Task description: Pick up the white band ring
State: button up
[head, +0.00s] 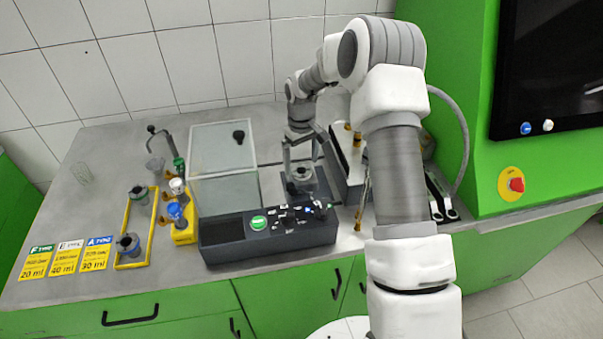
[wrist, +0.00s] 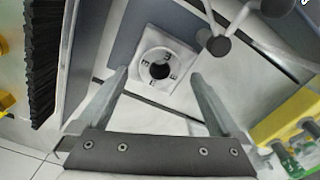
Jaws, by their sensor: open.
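A pale, white-grey ring (wrist: 146,62) with dark marks around a dark central hole shows in the wrist view, on a light square plate (wrist: 176,86). It looks like the white band ring, though I cannot be sure. My gripper (wrist: 158,74) is open, with one finger to each side of the ring in the picture and nothing held. In the head view my gripper (head: 301,148) points down over a small pale round piece (head: 303,172) at the back of the dark device; the distance between them is unclear.
The dark device (head: 222,255) has a green button (head: 259,223) and several small parts on top. A dark ball-ended lever (wrist: 219,45) is near the right finger.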

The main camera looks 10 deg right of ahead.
aim_at(300, 172)
jog(key=shift+f, duration=1.25)
grip_shut()
